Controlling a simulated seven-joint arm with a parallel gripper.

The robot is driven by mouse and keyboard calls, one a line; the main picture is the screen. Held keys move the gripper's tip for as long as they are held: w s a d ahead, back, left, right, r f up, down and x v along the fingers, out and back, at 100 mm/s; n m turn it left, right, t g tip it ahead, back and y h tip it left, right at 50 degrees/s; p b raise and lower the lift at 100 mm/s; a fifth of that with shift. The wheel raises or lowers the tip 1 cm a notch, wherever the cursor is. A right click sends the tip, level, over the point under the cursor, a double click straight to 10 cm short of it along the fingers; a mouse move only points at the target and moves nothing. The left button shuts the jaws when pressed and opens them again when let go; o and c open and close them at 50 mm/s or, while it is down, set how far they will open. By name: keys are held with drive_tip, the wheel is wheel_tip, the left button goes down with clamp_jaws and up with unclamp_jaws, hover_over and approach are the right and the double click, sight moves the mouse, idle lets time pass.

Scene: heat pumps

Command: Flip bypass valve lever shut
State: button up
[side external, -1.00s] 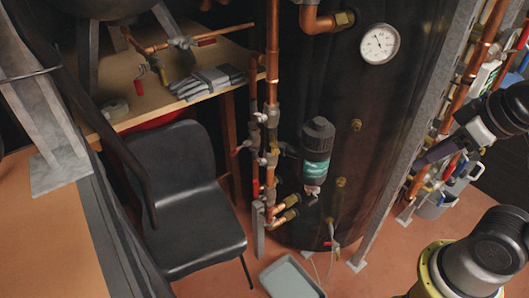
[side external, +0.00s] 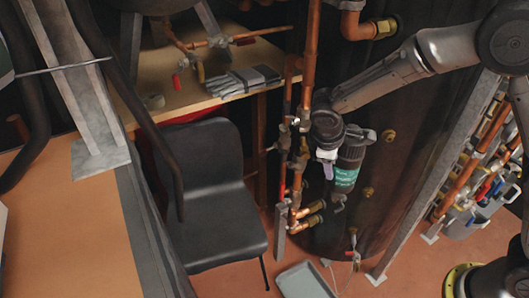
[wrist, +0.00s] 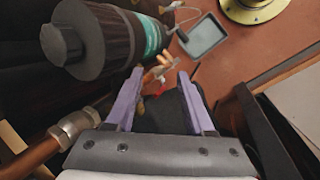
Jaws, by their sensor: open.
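Copper pipes (side external: 306,75) run down the front of a dark tank, with several small valves on them. My gripper (side external: 326,168) hangs just right of the pipes, in front of the black canister. In the wrist view my gripper (wrist: 159,77) is open, its lilac fingers apart. Copper and brass fittings (wrist: 158,72) and a bit of red show beyond and between the fingertips.
The black canister with a teal label (side external: 345,176) stands close to the gripper's right. A black chair (side external: 215,200) is left of the pipes. A grey tray (side external: 302,281) lies on the floor. Gloves (side external: 243,80) lie on the wooden shelf behind.

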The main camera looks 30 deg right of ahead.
wheel_tip(320, 180, down, 7)
drive_tip(key=w+a+n+h, duration=0.1)
drive_tip(key=w+a+n, duration=0.1)
drive_tip(key=w+a, duration=0.1)
drive_tip(key=n+t+h, duration=0.4)
drive_tip(key=n+t, duration=0.5)
drive_tip(key=n, duration=0.3)
approach(264, 153)
drive_tip(key=x, duration=1.1)
drive_tip(key=shift+w+d+f, duration=0.15)
drive_tip(key=shift+w+f, duration=0.05)
drive_tip(key=shift+w, duration=0.1)
clamp_jaws()
